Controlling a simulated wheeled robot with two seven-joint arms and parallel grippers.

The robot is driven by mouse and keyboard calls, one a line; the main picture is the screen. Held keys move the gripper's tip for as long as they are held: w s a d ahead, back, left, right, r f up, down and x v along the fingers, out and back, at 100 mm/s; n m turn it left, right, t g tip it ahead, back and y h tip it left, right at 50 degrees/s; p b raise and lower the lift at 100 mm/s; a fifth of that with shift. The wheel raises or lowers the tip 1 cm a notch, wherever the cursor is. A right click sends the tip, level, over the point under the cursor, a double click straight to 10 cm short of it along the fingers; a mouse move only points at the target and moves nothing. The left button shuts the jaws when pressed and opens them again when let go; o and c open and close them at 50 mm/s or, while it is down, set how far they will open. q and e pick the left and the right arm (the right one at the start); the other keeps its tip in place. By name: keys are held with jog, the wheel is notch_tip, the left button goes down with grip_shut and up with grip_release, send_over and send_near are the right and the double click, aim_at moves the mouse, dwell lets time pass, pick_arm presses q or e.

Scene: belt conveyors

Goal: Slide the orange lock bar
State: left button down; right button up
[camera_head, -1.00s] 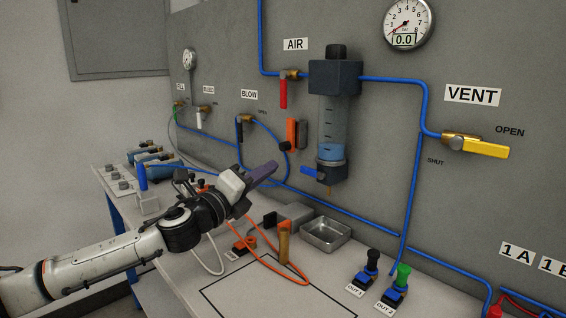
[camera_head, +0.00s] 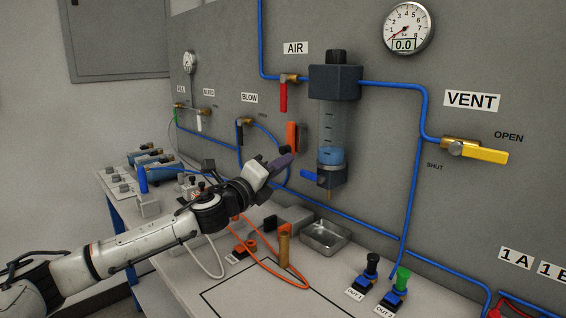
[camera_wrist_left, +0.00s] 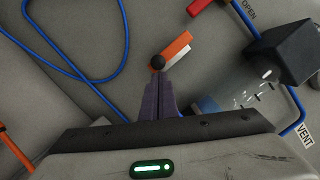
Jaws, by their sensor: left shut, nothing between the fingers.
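The orange lock bar (camera_head: 291,135) is on the grey wall panel, left of the clear-bowled air unit, with a dark grey piece (camera_head: 302,138) along its right side. In the left wrist view the orange bar (camera_wrist_left: 176,46) runs slantwise, with a round black knob (camera_wrist_left: 157,62) at its lower end. My left gripper (camera_head: 286,155) has its purple fingers shut and empty, their tips at the knob. In the wrist view the shut tips (camera_wrist_left: 159,76) point at the knob; I cannot tell whether they touch. My right gripper is not in view.
The air unit (camera_head: 333,125) with its blue drain lever (camera_head: 311,175) stands close to the right of my left gripper. A blue hose (camera_head: 241,160) loops to its left. Below are a metal tray (camera_head: 325,237) and a brass post (camera_head: 284,250) on the bench.

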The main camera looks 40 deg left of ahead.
pick_arm(q)
notch_tip(320, 180, up, 7)
jog(key=p, duration=0.6)
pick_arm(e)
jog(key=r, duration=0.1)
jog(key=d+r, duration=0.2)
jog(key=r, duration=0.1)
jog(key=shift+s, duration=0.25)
pick_arm(q)
jog(key=shift+f, duration=0.1)
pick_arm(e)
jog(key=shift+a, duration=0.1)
